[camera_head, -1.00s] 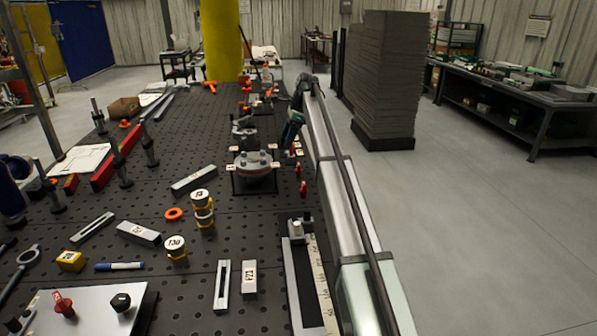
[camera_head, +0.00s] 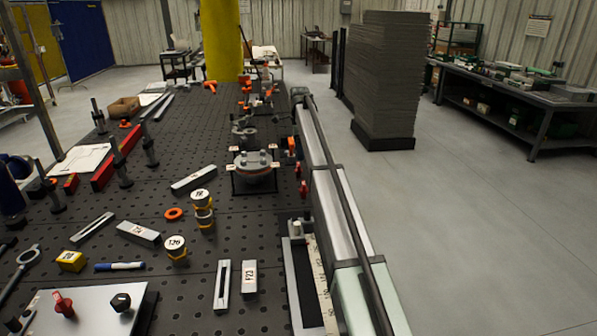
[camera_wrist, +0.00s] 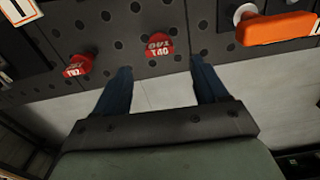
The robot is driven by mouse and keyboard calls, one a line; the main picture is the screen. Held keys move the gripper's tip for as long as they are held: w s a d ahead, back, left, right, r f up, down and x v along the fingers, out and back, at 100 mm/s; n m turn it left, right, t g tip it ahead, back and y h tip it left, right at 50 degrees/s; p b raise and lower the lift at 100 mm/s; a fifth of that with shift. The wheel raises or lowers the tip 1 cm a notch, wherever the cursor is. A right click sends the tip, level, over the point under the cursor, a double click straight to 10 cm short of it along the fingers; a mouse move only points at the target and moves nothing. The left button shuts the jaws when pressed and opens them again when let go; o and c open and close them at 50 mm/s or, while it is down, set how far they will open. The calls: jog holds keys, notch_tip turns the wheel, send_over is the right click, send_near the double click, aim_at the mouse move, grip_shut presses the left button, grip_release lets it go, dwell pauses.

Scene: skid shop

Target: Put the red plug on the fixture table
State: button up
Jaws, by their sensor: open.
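A red plug (camera_wrist: 160,45) with a white-lettered face sits against the dark holed surface in the wrist view. A second red plug (camera_wrist: 78,65) is to its left. My gripper (camera_wrist: 162,66) is open and empty, its two dark blue fingers on either side of and just short of the first plug. I cannot tell whether they touch it. In the head view, a red piece (camera_head: 303,189) shows at the right edge of the holed fixture table (camera_head: 120,210); my arm hides the gripper there. Another red knob-like piece (camera_head: 63,304) stands on a pale plate.
An orange-handled part (camera_wrist: 275,28) sits right of the plug in the wrist view. A flanged part (camera_head: 255,165) stands on the table beside my arm.

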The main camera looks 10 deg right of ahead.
aim_at(299, 164)
jog(key=shift+a+f, duration=0.2)
jog(key=shift+f, duration=4.05)
jog(key=shift+c, duration=0.3)
jog(key=c, duration=1.2)
jog(key=shift+o, duration=0.2)
jog(key=shift+r, duration=0.15)
